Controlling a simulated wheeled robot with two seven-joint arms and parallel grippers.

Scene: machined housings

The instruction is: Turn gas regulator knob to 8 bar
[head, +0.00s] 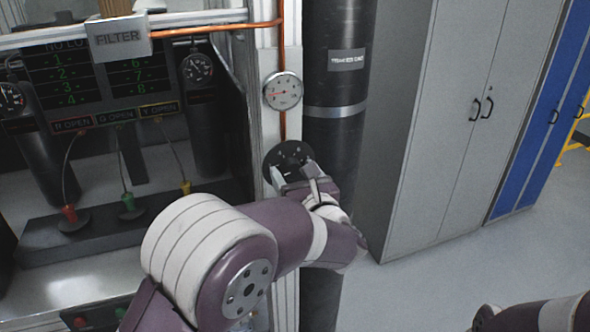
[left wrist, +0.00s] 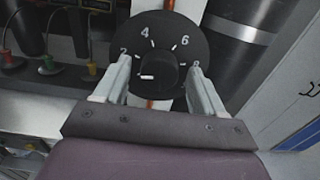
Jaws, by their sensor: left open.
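The regulator knob (left wrist: 157,73) is a black cylinder on a round black dial (left wrist: 160,30) marked 2, 4, 6 and 8 in white. Its white pointer mark lies at the left side, a little below the 2. My left gripper (left wrist: 160,65) is open, with one finger on each side of the knob; gaps seem to show between fingers and knob. In the head view the dial (head: 289,151) is on the white post, partly hidden by my left gripper (head: 293,172). A round white gauge (head: 283,91) with a red needle is above it. My right gripper is out of view.
A black gas cylinder (head: 340,30) stands just right of the dial. Grey cabinets (head: 440,120) are further right. A copper pipe (head: 282,45) runs down the post. At left is a panel with a FILTER box (head: 118,37) and hoses.

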